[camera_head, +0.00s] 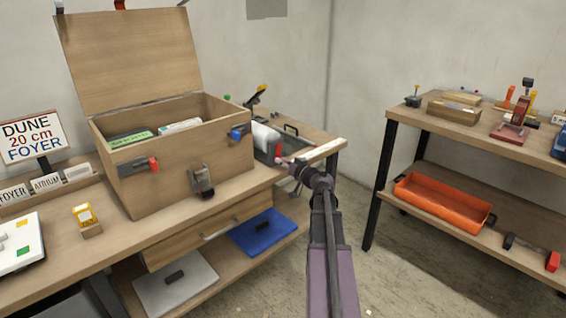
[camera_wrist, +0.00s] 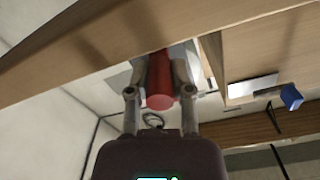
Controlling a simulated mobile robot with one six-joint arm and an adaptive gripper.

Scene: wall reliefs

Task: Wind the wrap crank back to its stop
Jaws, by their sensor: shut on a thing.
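The wrap crank's red handle (camera_head: 279,151) stands at the near side of the wrap unit (camera_head: 262,138), at the right end of the bench. In the wrist view the red handle (camera_wrist: 160,88) is a round grip with its end facing the camera. My gripper (camera_wrist: 160,75) has one finger on each side of it and is shut on it. In the head view my gripper (camera_head: 284,160) reaches the handle from the right front. The crank's arm and its stop cannot be made out. A white roll shows just behind the handle.
A wooden chest (camera_head: 180,172) with its lid raised stands left of the wrap unit, with a blue latch (camera_head: 238,133) on its side. A drawer (camera_head: 208,231) sits below. A second bench (camera_head: 425,122) with an orange tray (camera_head: 442,201) stands right. Open floor lies between.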

